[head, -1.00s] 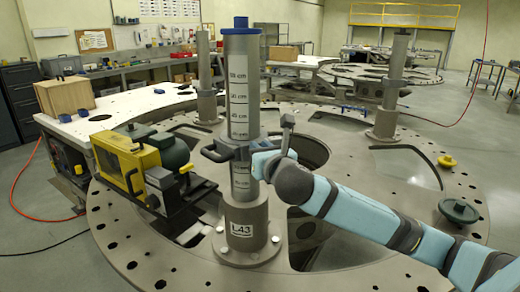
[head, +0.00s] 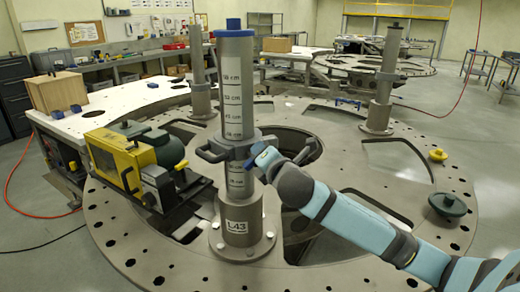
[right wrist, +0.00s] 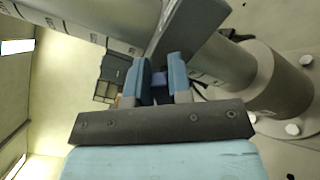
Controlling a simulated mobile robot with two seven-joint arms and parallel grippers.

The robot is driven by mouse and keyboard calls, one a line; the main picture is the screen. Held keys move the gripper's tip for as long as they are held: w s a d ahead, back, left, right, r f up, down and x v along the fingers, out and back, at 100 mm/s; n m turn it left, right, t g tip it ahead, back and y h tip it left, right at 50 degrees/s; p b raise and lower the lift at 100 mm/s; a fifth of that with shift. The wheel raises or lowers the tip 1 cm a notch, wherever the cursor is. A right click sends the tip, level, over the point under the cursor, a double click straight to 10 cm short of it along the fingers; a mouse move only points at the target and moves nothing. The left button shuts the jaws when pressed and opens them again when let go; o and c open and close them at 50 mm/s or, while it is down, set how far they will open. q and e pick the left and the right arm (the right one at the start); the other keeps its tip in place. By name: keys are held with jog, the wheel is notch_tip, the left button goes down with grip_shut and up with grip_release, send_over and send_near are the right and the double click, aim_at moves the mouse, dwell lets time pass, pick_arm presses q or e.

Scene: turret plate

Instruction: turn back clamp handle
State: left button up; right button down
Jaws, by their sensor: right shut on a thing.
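A grey clamp (head: 231,147) sits around the upright marked column (head: 235,100), with a dark looped grip (head: 211,152) on its left side. My right gripper (head: 262,158) is at the clamp's right side, shut on the clamp handle. In the right wrist view, the two blue fingers of this gripper (right wrist: 158,82) are close together around a small dark part. A grey bar of the clamp (right wrist: 187,32) runs just beyond them and partly hides the column. The fingers hide most of the held handle. My left gripper is not in view.
The column stands in a flanged base labelled L43 (head: 240,226) on a round plate (head: 130,235) with holes and cutouts. A yellow and black machine (head: 120,160) is close on the left. A dark green knob (head: 447,204) lies at the right.

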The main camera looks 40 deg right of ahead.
jog(key=m, duration=0.3)
jog(key=shift+d+f+m, duration=0.2)
jog(key=shift+f+m, duration=0.1)
jog(key=shift+f, duration=0.1)
jog(key=shift+d+f+m+p, duration=0.1)
jog(key=shift+f+m+p, duration=0.15)
jog(key=shift+m, duration=0.65)
jog(key=shift+f+m+p, duration=0.15)
jog(key=shift+m+p, duration=0.1)
jog(key=shift+m, duration=0.65)
jog(key=c, duration=1)
grip_release()
jog(key=shift+c, duration=0.2)
jog(key=shift+s, duration=0.15)
jog(key=v, duration=1.3)
jog(key=shift+s, duration=0.3)
